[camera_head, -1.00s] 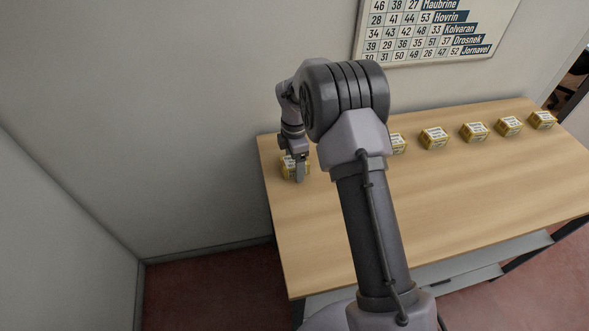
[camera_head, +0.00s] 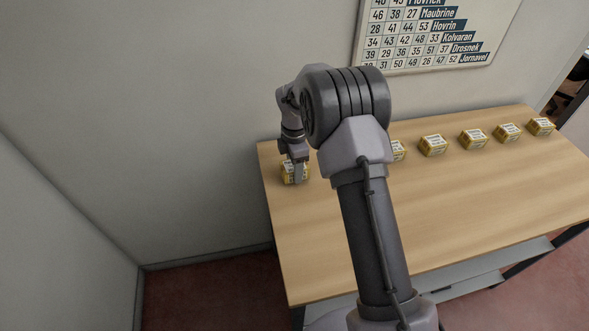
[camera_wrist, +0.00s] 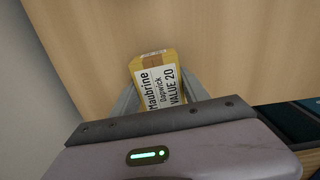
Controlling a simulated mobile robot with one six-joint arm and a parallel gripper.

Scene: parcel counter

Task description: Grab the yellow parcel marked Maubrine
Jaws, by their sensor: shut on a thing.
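The yellow parcel marked Maubrine (camera_wrist: 158,80) is in the wrist view, with a white label that reads "Maubrine", "Dapwick" and "VALUE 20". My gripper (camera_wrist: 160,92) has one finger on each side of it and is shut on it. In the head view the same parcel (camera_head: 288,178) is at the left end of the wooden table (camera_head: 430,210), partly hidden by my gripper (camera_head: 296,176). I cannot tell whether it touches the tabletop.
Several other yellow parcels stand in a row along the back of the table, such as one (camera_head: 433,145) near the middle and one (camera_head: 541,126) at the right end. A chart (camera_head: 435,35) of numbers and names hangs on the wall. The table's front is clear.

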